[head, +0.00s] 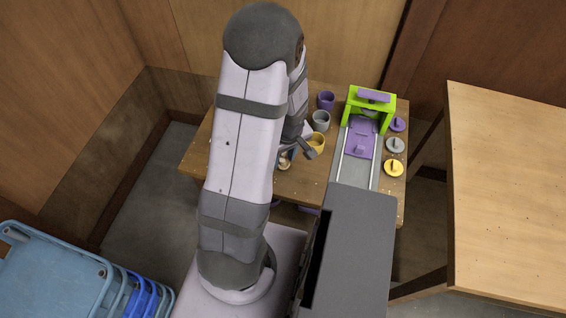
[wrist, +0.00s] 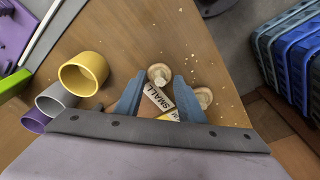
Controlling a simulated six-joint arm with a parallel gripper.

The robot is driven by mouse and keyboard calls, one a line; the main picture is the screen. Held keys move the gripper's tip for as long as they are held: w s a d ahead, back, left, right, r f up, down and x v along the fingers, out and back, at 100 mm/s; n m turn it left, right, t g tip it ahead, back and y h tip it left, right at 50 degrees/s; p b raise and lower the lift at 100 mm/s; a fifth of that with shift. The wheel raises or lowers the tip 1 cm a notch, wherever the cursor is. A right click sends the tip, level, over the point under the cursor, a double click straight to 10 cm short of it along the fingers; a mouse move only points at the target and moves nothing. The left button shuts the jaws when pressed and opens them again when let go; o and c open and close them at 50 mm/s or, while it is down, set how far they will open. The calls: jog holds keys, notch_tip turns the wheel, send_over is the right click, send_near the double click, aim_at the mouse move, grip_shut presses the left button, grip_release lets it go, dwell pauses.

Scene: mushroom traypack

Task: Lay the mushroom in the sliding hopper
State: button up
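A pale mushroom (wrist: 160,73) lies on the table at the fingertips of my gripper (wrist: 159,79) in the wrist view. A second pale mushroom (wrist: 204,97) lies just outside the right finger. The blue fingers are apart, and I see nothing clamped between them. A label reading "SMALL" (wrist: 157,97) shows between the fingers. The sliding hopper (head: 360,140) is purple and sits on rails under a green frame (head: 387,101) in the head view. My gripper is to its left. In the head view my arm hides most of the gripper and mushroom area.
Purple, grey and yellow knobbed discs (head: 394,168) lie right of the rails. Blue crates (head: 60,275) stand at the lower left.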

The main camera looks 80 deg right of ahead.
aim_at(283, 161)
jog(key=c, duration=0.9)
jog(key=shift+o, duration=0.2)
jog(key=shift+r, duration=0.1)
notch_tip(283, 161, up, 10)
jog(key=shift+p, duration=0.3)
